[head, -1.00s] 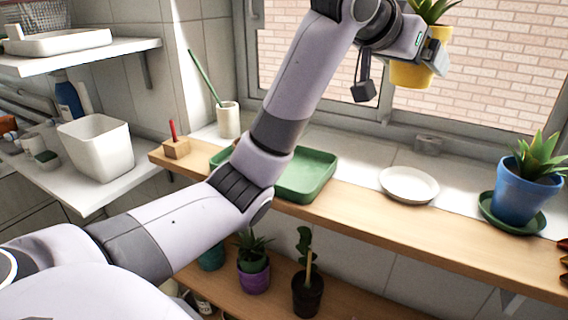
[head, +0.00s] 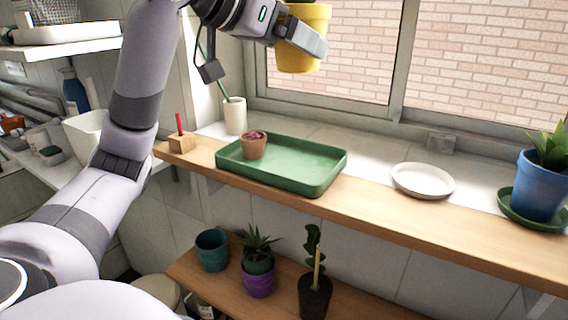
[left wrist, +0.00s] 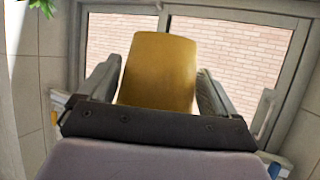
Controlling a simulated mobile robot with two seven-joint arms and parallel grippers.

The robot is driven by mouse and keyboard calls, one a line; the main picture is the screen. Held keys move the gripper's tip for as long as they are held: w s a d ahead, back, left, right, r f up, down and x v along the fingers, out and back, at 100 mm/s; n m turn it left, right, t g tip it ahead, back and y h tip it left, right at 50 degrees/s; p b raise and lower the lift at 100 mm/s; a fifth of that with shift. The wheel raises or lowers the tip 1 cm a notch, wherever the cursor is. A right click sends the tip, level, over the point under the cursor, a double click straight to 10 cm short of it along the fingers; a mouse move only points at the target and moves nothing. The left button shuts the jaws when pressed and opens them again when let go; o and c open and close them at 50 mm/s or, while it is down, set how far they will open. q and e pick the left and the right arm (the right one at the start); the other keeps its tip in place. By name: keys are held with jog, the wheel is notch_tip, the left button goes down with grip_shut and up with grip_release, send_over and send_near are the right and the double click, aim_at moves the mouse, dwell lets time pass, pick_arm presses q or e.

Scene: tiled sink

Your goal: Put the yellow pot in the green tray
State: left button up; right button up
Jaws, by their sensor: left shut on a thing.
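The yellow pot (head: 300,50) is held high in front of the window, above the shelf. My left gripper (head: 304,38) is shut on it; in the left wrist view the yellow pot (left wrist: 158,72) sits between the two fingers. The top of the pot is cut off in the head view. The green tray (head: 318,184) lies on the wooden shelf below. A small terracotta pot (head: 253,146) stands in its left part, and the rest of the tray is bare. My right gripper is not in view.
A white saucer (head: 422,181) and a blue pot (head: 541,186) on a green saucer are to the tray's right. A wooden block (head: 182,143) and a white cup (head: 235,116) are to its left. Several pots stand on the lower shelf.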

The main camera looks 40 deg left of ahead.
pick_arm(q)
notch_tip(320, 180, down, 14)
jog(key=b, duration=0.5)
jog(key=shift+f, duration=0.7)
notch_tip(320, 180, down, 4)
jog(key=shift+r+b, duration=0.25)
jog(key=shift+b, duration=0.5)
jog(key=shift+f, duration=0.2)
